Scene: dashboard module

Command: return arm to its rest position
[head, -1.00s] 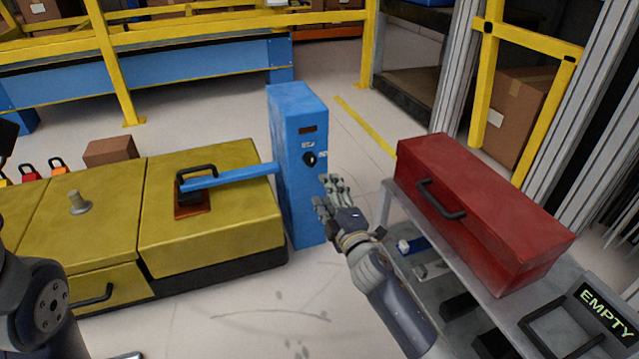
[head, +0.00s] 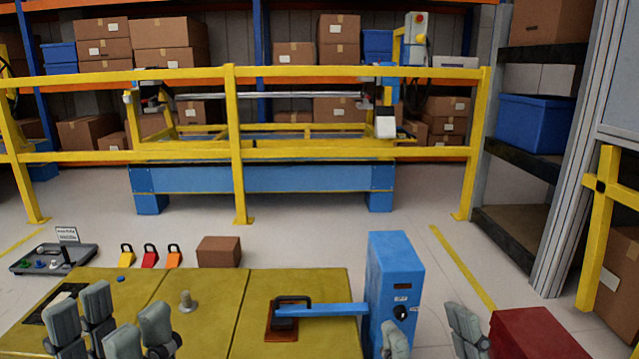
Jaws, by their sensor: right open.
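My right gripper (head: 432,338) shows only its fingers at the bottom edge of the head view, right of centre. They are apart with nothing between them, just in front of and beside the blue post (head: 391,285). The blue arm (head: 335,310) runs level from the post to the black handle on the yellow cabinet (head: 230,300). My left gripper (head: 110,322) is at the lower left, in front of the cabinet. Its grey fingers are raised and spread, with nothing seen between them. Both palms and wrists are out of frame.
A red toolbox (head: 535,335) is cut off at the lower right. Several padlocks (head: 150,256), a brown box (head: 219,251) and a dark tray (head: 54,257) lie behind the cabinet. A yellow railing (head: 350,153) crosses the back.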

